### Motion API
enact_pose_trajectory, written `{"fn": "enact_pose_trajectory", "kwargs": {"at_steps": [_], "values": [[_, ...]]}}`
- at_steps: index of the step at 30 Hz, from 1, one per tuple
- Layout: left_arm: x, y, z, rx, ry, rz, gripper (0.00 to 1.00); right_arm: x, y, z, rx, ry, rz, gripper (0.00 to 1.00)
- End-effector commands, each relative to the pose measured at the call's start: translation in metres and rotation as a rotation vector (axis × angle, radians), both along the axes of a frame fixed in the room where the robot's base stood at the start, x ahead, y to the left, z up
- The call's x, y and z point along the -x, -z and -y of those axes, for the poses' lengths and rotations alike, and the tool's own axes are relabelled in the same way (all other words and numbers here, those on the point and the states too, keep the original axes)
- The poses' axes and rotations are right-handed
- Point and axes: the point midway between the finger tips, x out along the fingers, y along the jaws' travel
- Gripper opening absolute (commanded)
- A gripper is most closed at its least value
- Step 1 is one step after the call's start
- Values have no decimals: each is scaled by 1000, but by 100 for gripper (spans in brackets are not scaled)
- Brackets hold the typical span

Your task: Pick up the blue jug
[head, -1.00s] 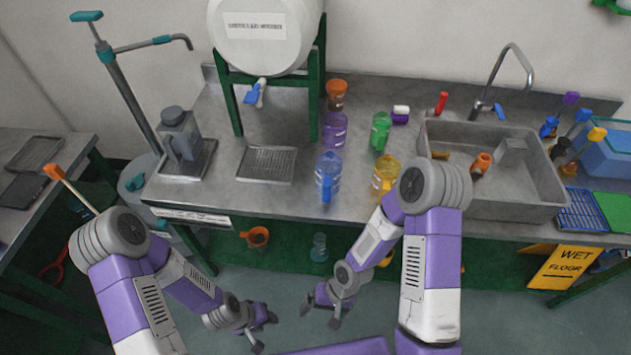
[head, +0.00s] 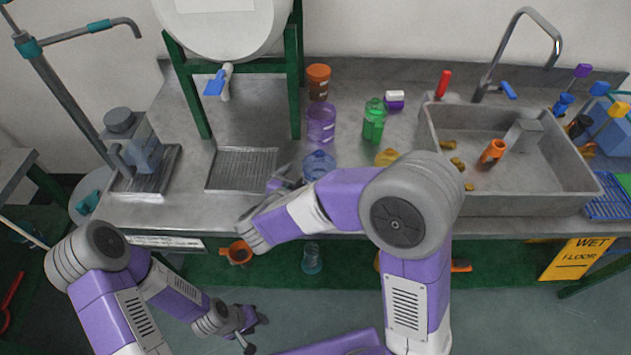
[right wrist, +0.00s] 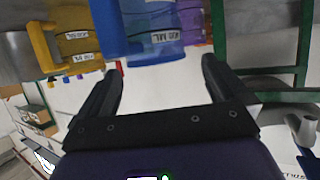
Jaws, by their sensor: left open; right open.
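The blue jug (head: 319,163) stands on the steel counter, its lower part hidden behind my right arm in the head view. In the right wrist view the jug (right wrist: 156,42) fills the top middle, its solid blue handle side close, ahead of and between my fingers. My right gripper (right wrist: 162,78) is open and empty at the jug; in the head view it is mostly hidden by its own arm. I cannot tell whether it touches the jug. My left gripper (head: 247,328) is open and empty, low in front of the counter.
A yellow jug (head: 387,157) stands right of the blue one; it also shows in the right wrist view (right wrist: 75,35). Purple (head: 321,122), green (head: 374,122) and orange-brown (head: 318,82) containers stand behind. A drain grate (head: 241,170) lies left, a sink (head: 515,205) right.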

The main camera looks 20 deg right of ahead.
Motion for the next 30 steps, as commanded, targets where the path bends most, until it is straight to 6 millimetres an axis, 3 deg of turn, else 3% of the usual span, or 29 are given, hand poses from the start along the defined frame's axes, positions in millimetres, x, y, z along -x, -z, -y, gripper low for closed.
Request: {"fn": "enact_pose_trajectory", "kwargs": {"at_steps": [15, 23, 26, 30], "values": [[1, 3, 0, 0, 0, -1, 43, -46, 23, 41, -1, 3, -2, 100], [1, 3, 0, 0, 0, -1, 43, -49, 25, 44, 0, 1, -3, 100], [1, 3, 0, 0, 0, -1, 43, -49, 25, 43, 0, 1, -3, 89], [1, 3, 0, 0, 0, -1, 43, -49, 25, 43, -1, 1, -3, 68]]}}
